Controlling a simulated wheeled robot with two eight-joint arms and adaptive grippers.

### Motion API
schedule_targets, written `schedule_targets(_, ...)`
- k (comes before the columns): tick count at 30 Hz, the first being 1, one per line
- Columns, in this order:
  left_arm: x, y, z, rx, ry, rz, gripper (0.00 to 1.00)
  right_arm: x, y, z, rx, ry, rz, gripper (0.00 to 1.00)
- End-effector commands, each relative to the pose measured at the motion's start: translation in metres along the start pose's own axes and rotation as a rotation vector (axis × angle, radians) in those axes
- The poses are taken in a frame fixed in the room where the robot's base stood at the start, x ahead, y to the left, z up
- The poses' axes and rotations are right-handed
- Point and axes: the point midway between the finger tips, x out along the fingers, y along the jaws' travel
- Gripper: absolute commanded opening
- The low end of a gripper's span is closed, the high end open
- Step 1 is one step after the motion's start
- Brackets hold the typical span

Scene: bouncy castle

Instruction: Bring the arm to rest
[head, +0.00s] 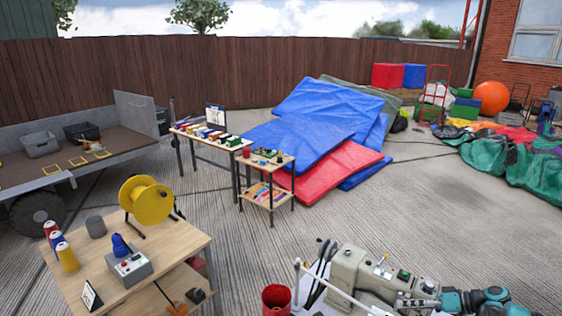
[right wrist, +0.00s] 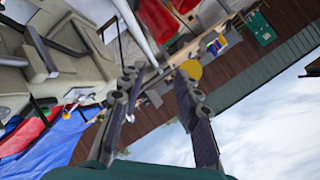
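My right arm (head: 487,300) comes in at the bottom right of the head view, teal and dark. Its gripper (head: 408,301) points left, in front of or beside a beige machine (head: 362,272); I cannot tell whether they touch. In the right wrist view the two dark fingers of the gripper (right wrist: 161,78) stand apart with nothing between them. My left arm and left gripper are not in the head view.
A wooden table (head: 185,248) with a yellow reel (head: 146,200) stands at the lower left. A red bucket (head: 276,299) is beside the machine. Blue and red mats (head: 335,168) lie farther back. Open concrete (head: 440,220) lies beyond the machine.

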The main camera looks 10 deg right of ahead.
Motion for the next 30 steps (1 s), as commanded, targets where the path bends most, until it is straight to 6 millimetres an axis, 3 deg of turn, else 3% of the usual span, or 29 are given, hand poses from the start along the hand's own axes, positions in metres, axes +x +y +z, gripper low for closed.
schedule_targets(1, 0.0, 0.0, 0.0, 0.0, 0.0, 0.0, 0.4, 0.012, -0.027, -0.012, 0.02, -0.035, 0.032, 0.33)
schedule_targets(4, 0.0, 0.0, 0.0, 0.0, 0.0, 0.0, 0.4, 0.031, -0.068, -0.025, 0.063, -0.091, 0.114, 0.33)
schedule_targets(11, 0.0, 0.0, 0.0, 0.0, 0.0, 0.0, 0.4, 0.065, -0.164, -0.022, 0.108, -0.181, 0.314, 0.33)
schedule_targets(15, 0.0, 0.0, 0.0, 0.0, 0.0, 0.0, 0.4, 0.077, -0.217, -0.002, 0.102, -0.208, 0.437, 0.33)
schedule_targets(21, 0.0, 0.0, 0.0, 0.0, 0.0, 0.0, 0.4, 0.083, -0.279, 0.041, 0.05, -0.207, 0.6, 0.33)
schedule_targets(27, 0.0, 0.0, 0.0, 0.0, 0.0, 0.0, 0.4, 0.079, -0.319, 0.093, -0.046, -0.159, 0.731, 0.33)
schedule_targets(30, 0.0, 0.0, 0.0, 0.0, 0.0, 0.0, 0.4, 0.076, -0.329, 0.116, -0.101, -0.124, 0.778, 0.33)
